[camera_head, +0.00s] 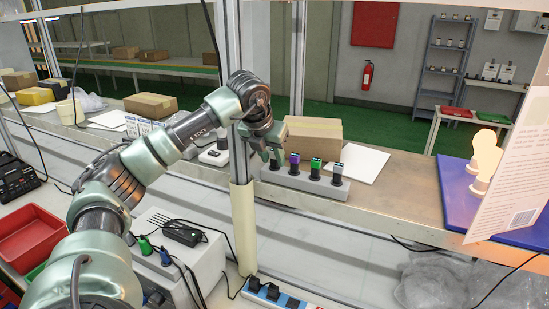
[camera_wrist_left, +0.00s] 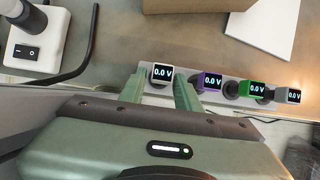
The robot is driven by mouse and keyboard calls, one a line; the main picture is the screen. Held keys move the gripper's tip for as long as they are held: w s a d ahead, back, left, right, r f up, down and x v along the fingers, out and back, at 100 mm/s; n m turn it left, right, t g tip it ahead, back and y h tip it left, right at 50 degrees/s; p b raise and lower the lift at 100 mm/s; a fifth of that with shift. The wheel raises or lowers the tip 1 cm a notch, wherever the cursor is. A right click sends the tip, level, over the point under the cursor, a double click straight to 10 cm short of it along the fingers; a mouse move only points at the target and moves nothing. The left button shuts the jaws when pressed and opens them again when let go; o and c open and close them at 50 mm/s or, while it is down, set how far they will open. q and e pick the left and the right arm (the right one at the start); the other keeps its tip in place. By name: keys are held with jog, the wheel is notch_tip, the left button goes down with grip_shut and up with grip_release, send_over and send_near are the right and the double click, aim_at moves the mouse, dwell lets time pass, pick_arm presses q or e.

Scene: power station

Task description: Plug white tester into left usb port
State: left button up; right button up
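The white tester (camera_wrist_left: 162,73) reads 0.0 V and stands at the left end of a grey holder (camera_head: 305,185). My left gripper (camera_head: 270,152) is at this end of the holder. In the left wrist view its two green fingers (camera_wrist_left: 163,85) are apart, one on each side of the white tester; I cannot tell whether they touch it. In the same row stand a purple tester (camera_head: 294,162), a green tester (camera_head: 315,166) and a grey tester (camera_head: 337,172). My right gripper is not in view. I cannot make out the left USB port.
A power strip (camera_head: 270,292) lies at the bottom edge. A white box (camera_head: 180,265) with cables and a black adapter (camera_head: 182,233) stands left of the post (camera_head: 243,225). A cardboard box (camera_head: 313,138) and white paper (camera_head: 357,162) lie behind the holder. A switched white socket (camera_wrist_left: 35,45) is left.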

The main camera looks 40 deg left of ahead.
pick_arm(q)
grip_shut()
jog(key=shift+r, duration=0.1)
jog(key=shift+r+p, duration=2.5)
jog(key=shift+r, duration=0.4)
